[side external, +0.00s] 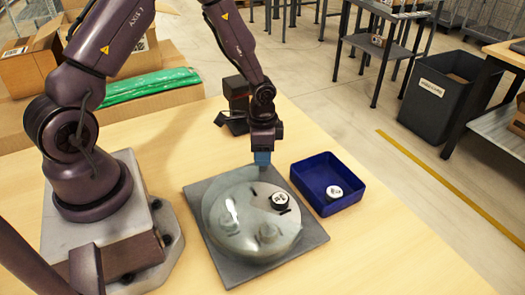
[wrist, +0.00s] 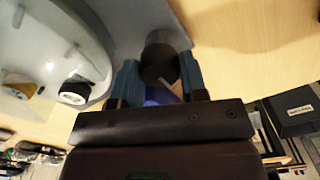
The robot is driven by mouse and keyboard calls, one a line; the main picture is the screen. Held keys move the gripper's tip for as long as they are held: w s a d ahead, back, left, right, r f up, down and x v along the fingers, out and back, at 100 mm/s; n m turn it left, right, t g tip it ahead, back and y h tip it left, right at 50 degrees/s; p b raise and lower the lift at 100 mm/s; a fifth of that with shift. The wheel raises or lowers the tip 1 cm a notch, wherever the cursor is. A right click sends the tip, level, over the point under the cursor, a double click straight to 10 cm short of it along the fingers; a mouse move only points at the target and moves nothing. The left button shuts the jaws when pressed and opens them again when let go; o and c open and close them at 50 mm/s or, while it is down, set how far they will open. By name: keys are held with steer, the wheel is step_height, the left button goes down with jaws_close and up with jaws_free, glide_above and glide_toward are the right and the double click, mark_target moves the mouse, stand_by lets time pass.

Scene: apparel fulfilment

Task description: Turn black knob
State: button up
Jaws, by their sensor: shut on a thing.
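The black knob (wrist: 159,62) is a dark cylinder with a greyish side, seen in the wrist view between my blue fingertips. My gripper (side external: 262,158) is shut on it, and it also shows in the wrist view (wrist: 160,78). In the side view the gripper points down at the far edge of a grey square plate (side external: 225,270), and the knob is hidden there. A translucent round dome (side external: 225,240) covers much of the plate. A black-and-white round piece (side external: 281,201) sits at the dome's right side.
A dark blue tray (side external: 355,183) stands right of the plate, with another black-and-white round piece (side external: 334,192) in it. A small black device (side external: 235,95) stands behind my gripper. Cardboard boxes (side external: 28,68) are at the back left. The table's front right is clear.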

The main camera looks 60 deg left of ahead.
steer(key=o, duration=0.7)
steer(key=shift+c, duration=0.2)
steer(key=shift+r, duration=0.1)
step_height(320, 180, up, 13)
